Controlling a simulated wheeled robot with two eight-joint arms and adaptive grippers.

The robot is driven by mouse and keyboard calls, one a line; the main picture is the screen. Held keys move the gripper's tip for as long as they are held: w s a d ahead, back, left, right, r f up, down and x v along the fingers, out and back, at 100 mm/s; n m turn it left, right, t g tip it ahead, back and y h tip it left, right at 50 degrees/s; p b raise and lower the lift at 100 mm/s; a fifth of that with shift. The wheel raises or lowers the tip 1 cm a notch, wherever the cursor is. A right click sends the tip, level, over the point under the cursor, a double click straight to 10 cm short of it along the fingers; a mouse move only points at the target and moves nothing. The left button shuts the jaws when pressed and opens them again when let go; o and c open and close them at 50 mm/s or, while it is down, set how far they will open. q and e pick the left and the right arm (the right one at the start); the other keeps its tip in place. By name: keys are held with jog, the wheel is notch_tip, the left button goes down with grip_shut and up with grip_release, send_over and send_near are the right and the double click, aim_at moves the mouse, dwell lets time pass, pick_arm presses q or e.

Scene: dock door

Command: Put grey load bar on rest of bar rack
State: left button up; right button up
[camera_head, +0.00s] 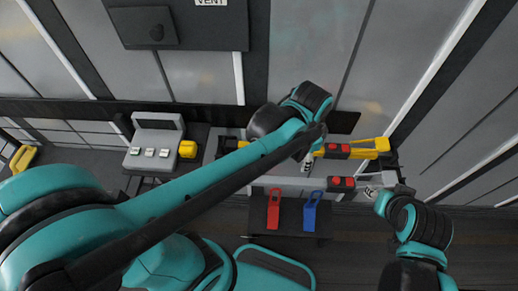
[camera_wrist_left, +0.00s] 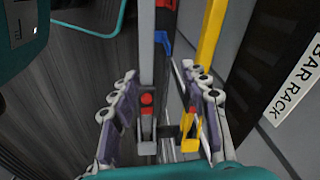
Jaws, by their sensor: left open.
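The grey load bar (camera_head: 300,182) lies level below the yellow bar in the head view, with a red block near its right end. In the left wrist view the grey bar (camera_wrist_left: 147,45) runs lengthwise between the fingers of my left gripper (camera_wrist_left: 160,78). These fingers are open, one on each side of it. In the head view my left arm hides most of that gripper. The bar rack's label (camera_wrist_left: 298,80) shows in the wrist view; its rests are hard to make out. My right arm ends near the grey bar's right end; its fingers are unclear.
A yellow bar (camera_head: 368,148) lies just above the grey one in the head view; its yellow end (camera_wrist_left: 190,125) shows inside the right finger. Red (camera_head: 273,208) and blue (camera_head: 311,208) handled items are below. A grey button console (camera_head: 152,145) stands left. Walls close the back.

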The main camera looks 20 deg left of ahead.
pick_arm(q)
jog(key=s+a+r+n+t, duration=0.1)
jog(key=s+a+n+t, duration=0.1)
jog(key=a+n, duration=0.3)
jog(key=s+a+r+n+t, duration=0.1)
jog(key=s+a+n+t, duration=0.2)
jog(key=a+n, duration=0.3)
jog(key=a, duration=0.2)
jog(key=shift+a+t+y, duration=0.3)
